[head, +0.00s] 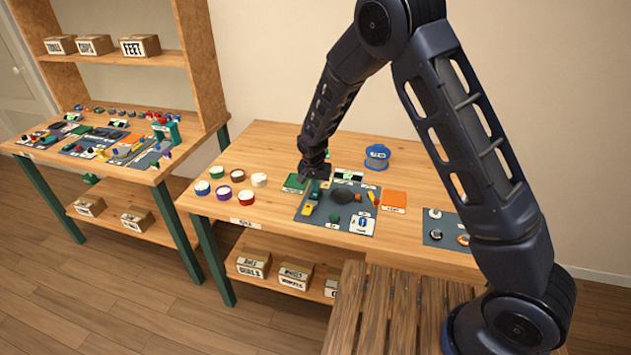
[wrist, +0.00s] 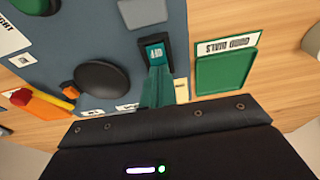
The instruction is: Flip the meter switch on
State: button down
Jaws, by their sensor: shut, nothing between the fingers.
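My gripper (head: 314,172) reaches down over the back left part of the grey-blue mat (head: 352,226) on the workbench. It is shut, with nothing seen in it. A small device with a lit green display (head: 349,175), which looks like the meter, is behind the mat, right of my gripper. Its switch is too small to make out.
A round black disc (wrist: 104,78) lies beside the teal block. A green tray (wrist: 226,70) labelled "GOOD DIALS" and an orange tray (head: 394,200) flank the mat. Several lidded jars (head: 245,197) stand left, and a blue container (head: 377,157) stands behind.

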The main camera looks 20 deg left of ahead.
jog(key=shift+f, duration=0.15)
dwell(0.3)
jog(key=shift+w+f, duration=0.1)
jog(key=shift+w, duration=0.05)
jog(key=shift+f+g, duration=0.1)
jog(key=shift+g, duration=0.2)
jog(key=shift+s+d, duration=0.1)
jog(key=shift+s, duration=0.9)
